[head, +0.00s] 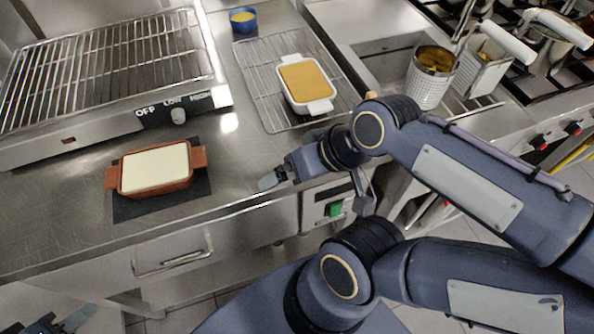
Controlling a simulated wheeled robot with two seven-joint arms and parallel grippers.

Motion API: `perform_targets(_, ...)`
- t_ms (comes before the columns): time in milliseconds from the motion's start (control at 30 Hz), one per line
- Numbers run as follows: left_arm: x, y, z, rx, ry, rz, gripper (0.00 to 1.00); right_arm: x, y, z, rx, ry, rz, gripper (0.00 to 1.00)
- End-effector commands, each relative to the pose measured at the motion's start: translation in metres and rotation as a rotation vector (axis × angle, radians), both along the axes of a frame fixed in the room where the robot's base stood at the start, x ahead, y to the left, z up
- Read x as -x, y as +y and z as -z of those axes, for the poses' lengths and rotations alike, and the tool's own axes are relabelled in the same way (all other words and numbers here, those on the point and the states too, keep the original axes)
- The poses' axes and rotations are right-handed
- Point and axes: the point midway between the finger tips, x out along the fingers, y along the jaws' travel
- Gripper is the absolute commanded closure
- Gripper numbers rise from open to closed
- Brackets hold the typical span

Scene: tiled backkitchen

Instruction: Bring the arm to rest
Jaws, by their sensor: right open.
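My right arm reaches in from the right. Its gripper (272,181) is open and empty above the front part of the steel counter (60,215), right of the brown dish. My left gripper (62,323) shows only partly at the bottom left corner, low in front of the counter. It is dark and cut off by the picture edge, so I cannot tell whether it is open or shut. No object shows in either gripper.
A brown dish with white filling (155,170) sits on a dark mat (130,209). A grill (105,70) stands behind it. A white dish (305,84) rests on a wire rack (262,60), near a blue bowl (243,19). Fryer baskets (430,85) stand at the right.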

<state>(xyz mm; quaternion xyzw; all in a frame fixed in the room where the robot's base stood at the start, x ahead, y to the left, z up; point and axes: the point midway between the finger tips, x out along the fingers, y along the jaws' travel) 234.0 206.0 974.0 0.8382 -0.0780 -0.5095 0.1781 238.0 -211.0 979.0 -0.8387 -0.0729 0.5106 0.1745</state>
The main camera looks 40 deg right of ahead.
Motion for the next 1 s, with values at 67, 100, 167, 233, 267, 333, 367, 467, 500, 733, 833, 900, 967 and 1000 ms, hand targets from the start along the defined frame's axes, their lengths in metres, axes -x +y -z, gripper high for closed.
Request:
perform_targets(67, 0.0, 0.0, 0.0, 0.0, 0.0, 0.0, 0.64, 0.005, 0.005, 0.004, -0.012, -0.006, -0.005, 0.0)
perform_targets(100, 0.0, 0.0, 0.0, 0.0, 0.0, 0.0, 0.64, 0.005, 0.005, 0.005, -0.014, -0.005, -0.005, 0.0)
perform_targets(167, 0.0, 0.0, 0.0, 0.0, 0.0, 0.0, 0.64, 0.005, 0.005, 0.005, -0.015, -0.004, -0.005, 0.0)
perform_targets(233, 0.0, 0.0, 0.0, 0.0, 0.0, 0.0, 0.64, 0.005, 0.005, 0.005, -0.014, -0.004, -0.005, 0.0)
perform_targets(267, 0.0, 0.0, 0.0, 0.0, 0.0, 0.0, 0.64, 0.005, 0.005, 0.005, -0.014, -0.004, -0.005, 0.0)
perform_targets(333, 0.0, 0.0, -0.005, 0.0, 0.0, 0.0, 0.64, 0.004, 0.005, 0.0, -0.013, -0.004, -0.005, 0.0)
perform_targets(367, 0.0, 0.0, -0.009, 0.0, 0.0, 0.0, 0.64, 0.004, 0.005, -0.004, -0.013, -0.004, -0.005, 0.0)
perform_targets(467, 0.0, 0.0, -0.023, 0.0, 0.0, 0.0, 0.64, 0.004, 0.005, -0.018, -0.013, -0.004, -0.005, 0.0)
perform_targets(500, 0.0, 0.0, -0.021, 0.0, -0.001, 0.0, 0.64, 0.004, 0.005, -0.017, -0.012, -0.003, -0.004, 0.0)
perform_targets(733, 0.0, 0.0, -0.021, 0.0, -0.001, 0.0, 0.64, 0.004, 0.005, -0.016, -0.012, -0.003, -0.004, 0.0)
perform_targets(833, 0.0, 0.0, -0.021, 0.0, -0.001, 0.0, 0.64, 0.004, 0.005, -0.016, -0.012, -0.003, -0.004, 0.0)
perform_targets(900, 0.0, 0.0, -0.021, 0.0, -0.001, 0.0, 0.64, 0.004, 0.005, -0.016, -0.012, -0.003, -0.004, 0.0)
perform_targets(967, 0.0, 0.0, -0.021, 0.0, -0.001, 0.0, 0.64, 0.004, 0.005, -0.016, -0.012, -0.003, -0.004, 0.0)
perform_targets(1000, 0.0, 0.0, -0.021, 0.0, -0.001, 0.0, 0.64, 0.004, 0.005, -0.016, -0.012, -0.003, -0.004, 0.0)
